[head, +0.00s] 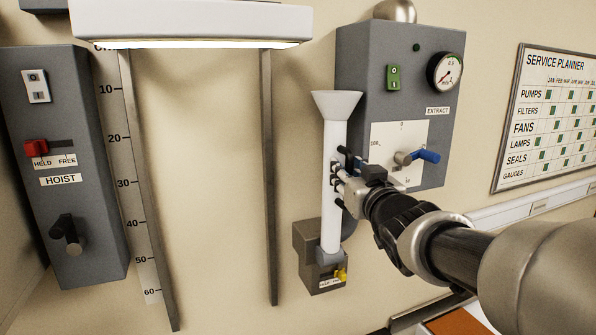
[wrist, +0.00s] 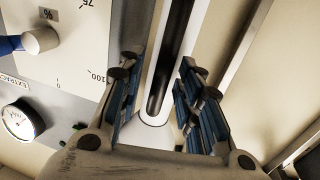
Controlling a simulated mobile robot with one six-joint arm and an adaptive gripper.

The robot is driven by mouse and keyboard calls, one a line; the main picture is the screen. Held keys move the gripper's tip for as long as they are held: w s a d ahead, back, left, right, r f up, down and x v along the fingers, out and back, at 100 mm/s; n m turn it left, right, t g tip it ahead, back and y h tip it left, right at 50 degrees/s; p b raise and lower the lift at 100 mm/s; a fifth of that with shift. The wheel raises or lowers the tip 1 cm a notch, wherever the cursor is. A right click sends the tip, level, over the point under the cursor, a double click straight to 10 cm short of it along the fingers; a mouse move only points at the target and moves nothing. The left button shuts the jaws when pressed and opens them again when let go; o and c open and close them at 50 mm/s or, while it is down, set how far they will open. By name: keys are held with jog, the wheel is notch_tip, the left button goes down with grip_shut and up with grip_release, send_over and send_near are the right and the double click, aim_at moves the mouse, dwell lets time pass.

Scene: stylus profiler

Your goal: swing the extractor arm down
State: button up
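The extractor arm is a white tube (head: 334,190) with a flared hood (head: 336,104) on top. It stands upright from a grey box (head: 312,258) low on the wall. In the wrist view a black bar (wrist: 175,65) runs along the white tube, between my finger pads. My gripper (head: 340,178) is at the tube's right side, about mid-height. In the wrist view my gripper (wrist: 163,100) is open, with a finger on each side of the bar and gaps visible. I cannot tell whether a finger touches it. My fingers partly hide the tube in the head view.
A yellow catch (head: 341,274) sits on the grey box. The EXTRACT panel (head: 398,60) is behind my gripper, with a blue-handled knob (head: 427,156) and a gauge (head: 446,73). A lit lamp hood (head: 190,22) hangs at upper left. The wall left of the tube is clear up to a rail (head: 269,180).

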jog(key=shift+c, duration=0.2)
grip_shut()
dwell(0.5)
